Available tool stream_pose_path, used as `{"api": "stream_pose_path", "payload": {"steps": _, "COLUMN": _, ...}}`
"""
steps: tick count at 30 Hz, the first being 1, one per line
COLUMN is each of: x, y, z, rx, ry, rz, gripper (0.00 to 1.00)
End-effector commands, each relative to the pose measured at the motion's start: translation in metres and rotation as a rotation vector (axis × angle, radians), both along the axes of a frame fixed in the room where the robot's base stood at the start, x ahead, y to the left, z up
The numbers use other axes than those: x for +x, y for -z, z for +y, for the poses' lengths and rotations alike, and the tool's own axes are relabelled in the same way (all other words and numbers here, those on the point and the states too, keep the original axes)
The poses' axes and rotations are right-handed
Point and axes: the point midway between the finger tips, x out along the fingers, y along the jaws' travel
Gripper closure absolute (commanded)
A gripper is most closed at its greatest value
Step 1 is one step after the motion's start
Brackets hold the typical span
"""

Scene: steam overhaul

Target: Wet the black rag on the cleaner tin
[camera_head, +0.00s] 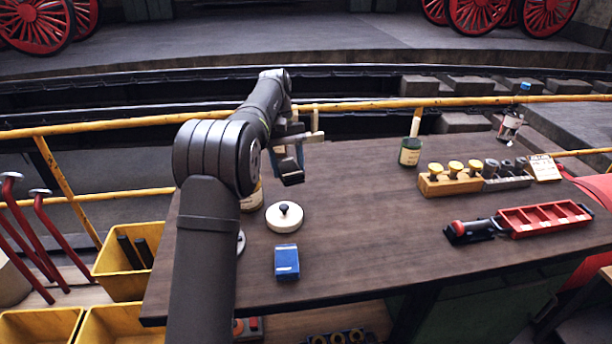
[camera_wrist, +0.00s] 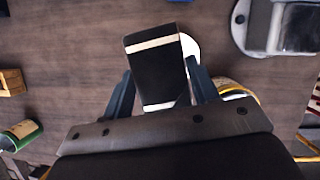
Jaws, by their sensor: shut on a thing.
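My gripper (camera_head: 288,162) is above the left part of the table. In the wrist view my gripper (camera_wrist: 160,85) is shut on a black block-shaped thing with pale bands, which looks like the black rag (camera_wrist: 155,72). A pale tin (camera_head: 251,200) stands just left of and below the gripper, partly hidden by my arm; its rim also shows in the wrist view (camera_wrist: 238,88). The rag is apart from it. A white round lid-like thing with a dark knob (camera_head: 284,217) lies in front. I cannot tell which tin holds cleaner.
A blue box (camera_head: 287,261) lies near the front. A wooden block with knobs (camera_head: 450,182) and a red tray (camera_head: 543,218) lie right. A yellow rail (camera_head: 360,105) runs behind.

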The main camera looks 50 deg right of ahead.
Motion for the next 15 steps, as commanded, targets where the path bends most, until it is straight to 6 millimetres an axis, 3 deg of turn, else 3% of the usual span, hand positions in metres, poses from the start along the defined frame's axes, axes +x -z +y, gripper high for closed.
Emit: {"api": "stream_pose_path", "payload": {"steps": 15, "x": 0.122, "y": -0.018, "z": 0.024, "rx": -0.003, "ry": -1.034, "rz": -0.001, "gripper": 0.64}}
